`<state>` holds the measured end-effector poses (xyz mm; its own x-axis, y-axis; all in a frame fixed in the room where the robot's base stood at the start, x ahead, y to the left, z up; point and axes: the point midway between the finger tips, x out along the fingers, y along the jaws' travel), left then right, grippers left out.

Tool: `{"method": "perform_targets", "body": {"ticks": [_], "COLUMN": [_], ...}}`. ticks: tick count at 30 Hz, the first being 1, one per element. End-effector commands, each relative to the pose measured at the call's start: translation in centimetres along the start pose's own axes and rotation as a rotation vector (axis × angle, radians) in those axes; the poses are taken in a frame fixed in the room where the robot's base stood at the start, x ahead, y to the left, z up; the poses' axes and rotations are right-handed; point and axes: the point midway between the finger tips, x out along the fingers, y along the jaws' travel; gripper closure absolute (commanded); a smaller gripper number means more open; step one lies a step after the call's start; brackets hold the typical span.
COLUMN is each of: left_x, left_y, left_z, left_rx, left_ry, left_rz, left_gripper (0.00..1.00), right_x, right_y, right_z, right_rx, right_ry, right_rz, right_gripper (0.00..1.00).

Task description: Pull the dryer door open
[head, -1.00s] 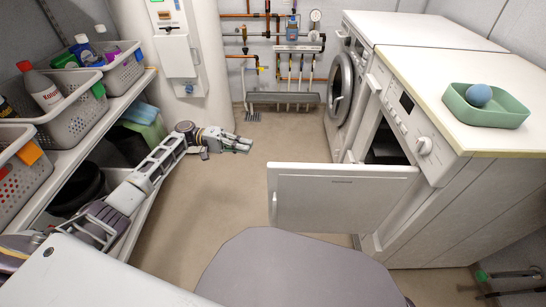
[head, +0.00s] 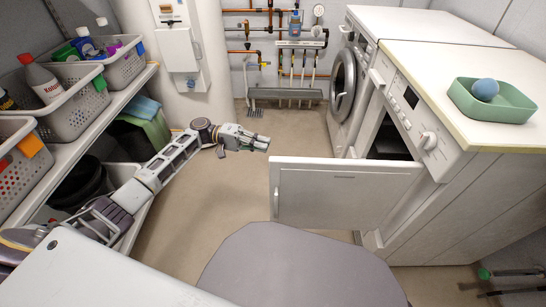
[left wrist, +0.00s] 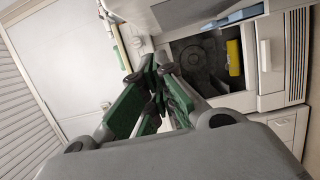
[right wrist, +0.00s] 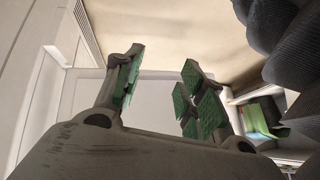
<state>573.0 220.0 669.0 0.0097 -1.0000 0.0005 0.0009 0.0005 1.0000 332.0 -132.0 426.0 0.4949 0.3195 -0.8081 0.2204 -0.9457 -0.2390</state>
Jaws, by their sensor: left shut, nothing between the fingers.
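The dryer is the front white machine (head: 440,185) on the right. Its flat white door (head: 340,200) stands wide open, jutting left from the machine front. The dark opening (head: 392,138) shows behind the door's upper edge. In the left wrist view the opening (left wrist: 200,55) shows a grey drum and something yellow. My left gripper (head: 263,144) is shut and empty, just beyond the door's free left edge in the head view, seemingly apart from it. Its pads meet in the left wrist view (left wrist: 152,75). My right gripper shows only in the right wrist view (right wrist: 158,85), its fingers wide apart and empty.
A washer with a round door (head: 343,84) stands behind the dryer. A green tray (head: 492,102) with a blue ball (head: 485,90) sits on the dryer top. Shelves (head: 125,100) with baskets (head: 65,100) line the left. Floor (head: 200,210) between is clear.

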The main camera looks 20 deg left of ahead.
Motion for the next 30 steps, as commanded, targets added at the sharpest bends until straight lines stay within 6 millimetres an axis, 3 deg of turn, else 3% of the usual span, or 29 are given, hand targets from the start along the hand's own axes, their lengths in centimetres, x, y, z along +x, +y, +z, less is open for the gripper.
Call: {"method": "perform_targets", "body": {"ticks": [10,30], "left_x": [4.5,5.2], "left_y": [-0.1,-0.1], "left_z": [0.1,3.8], "left_rx": [0.000,0.000], "left_ry": [0.000,0.001], "left_rz": [-0.001,-0.001], "left_gripper": [1.00,1.00], "right_x": [1.8,2.2], "right_y": [0.2,0.2], "right_z": [1.5,1.7], "right_rx": [0.019,0.014], "right_ry": [0.021,0.030], "right_rz": [-0.013,-0.024], "right_gripper": [0.60,0.60]}}
